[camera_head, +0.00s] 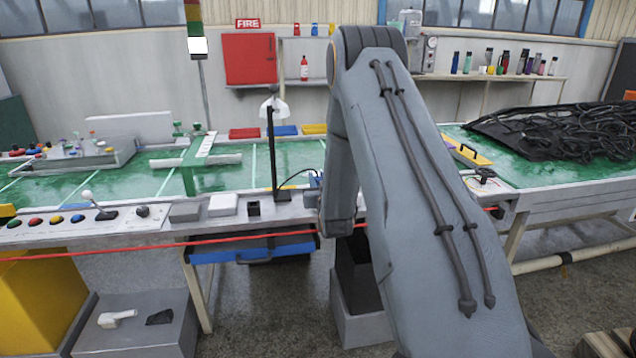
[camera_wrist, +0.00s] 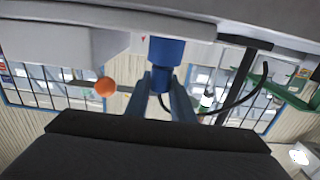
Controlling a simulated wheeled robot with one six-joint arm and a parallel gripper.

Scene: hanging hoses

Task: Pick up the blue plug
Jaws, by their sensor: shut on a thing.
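The blue plug (camera_wrist: 166,52) shows in the wrist view, upper middle, close against the edge of a pale grey housing (camera_wrist: 60,42). My gripper (camera_wrist: 162,82) has its two blue-grey fingers on either side of the plug's narrower lower part and is shut on it. A black cable (camera_wrist: 236,103) curves away to the right behind the fingers; where it joins the plug is hidden. In the head view my arm hides the gripper, and only a small blue patch shows beside the arm at the bench edge; I cannot tell what it is.
A green-topped bench (camera_head: 65,183) runs across the head view, with a thin black post (camera_head: 271,150) left of my arm. A red line (camera_head: 110,247) crosses in front. A tangle of black hoses (camera_head: 570,128) lies at right. An orange ball (camera_wrist: 105,87) is left of my gripper.

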